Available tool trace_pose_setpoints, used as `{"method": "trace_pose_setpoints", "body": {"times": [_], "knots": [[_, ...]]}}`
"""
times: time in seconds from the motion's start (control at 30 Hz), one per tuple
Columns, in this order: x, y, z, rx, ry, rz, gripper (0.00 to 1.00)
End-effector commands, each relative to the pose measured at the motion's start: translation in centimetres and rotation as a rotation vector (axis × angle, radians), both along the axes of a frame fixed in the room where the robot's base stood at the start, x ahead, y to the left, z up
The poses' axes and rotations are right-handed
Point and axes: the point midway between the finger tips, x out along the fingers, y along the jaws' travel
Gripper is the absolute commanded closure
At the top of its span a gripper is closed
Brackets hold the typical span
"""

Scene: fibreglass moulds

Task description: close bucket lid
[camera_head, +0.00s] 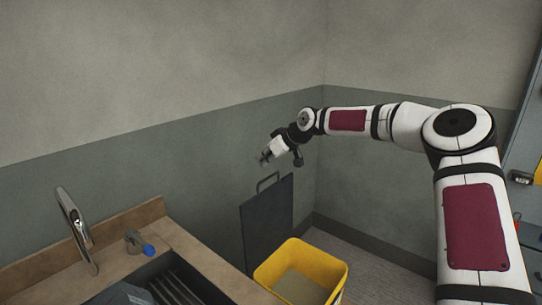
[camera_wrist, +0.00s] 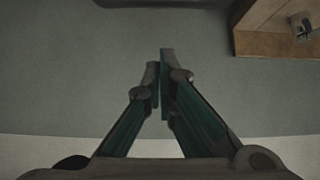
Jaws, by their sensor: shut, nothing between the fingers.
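The yellow bucket (camera_head: 262,272) stands open on the floor at the bottom middle of the head view, and its pale inside shows. A dark grey flat panel with a loop handle, which looks like the lid (camera_head: 267,222), stands upright behind the bucket near the wall. Whether it is joined to the bucket I cannot tell. My gripper (camera_head: 264,158) is above the lid's handle, apart from it, near the wall. In the wrist view my gripper (camera_wrist: 160,65) has its fingertips together with nothing between them.
A wooden counter (camera_head: 120,225) with a sink, a tap (camera_head: 77,230) and a blue-capped valve (camera_head: 139,243) is at the left. Its corner (camera_wrist: 262,40) shows in the wrist view. A grey cabinet (camera_head: 527,150) stands at the right edge. Bare floor lies right of the bucket.

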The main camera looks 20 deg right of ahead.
Motion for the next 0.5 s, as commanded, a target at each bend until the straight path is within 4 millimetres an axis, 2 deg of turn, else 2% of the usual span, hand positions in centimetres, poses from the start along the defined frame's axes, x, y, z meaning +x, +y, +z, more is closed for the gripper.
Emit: {"method": "trace_pose_setpoints", "body": {"times": [0.27,0.3,0.5], "knots": [[2.7,2.1,-3.2,0.001,0.001,0.001,1.00],[1.8,1.2,-3.0,-0.001,0.002,-0.004,1.00],[-0.1,0.0,-3.2,0.001,0.002,-0.003,1.00]]}}
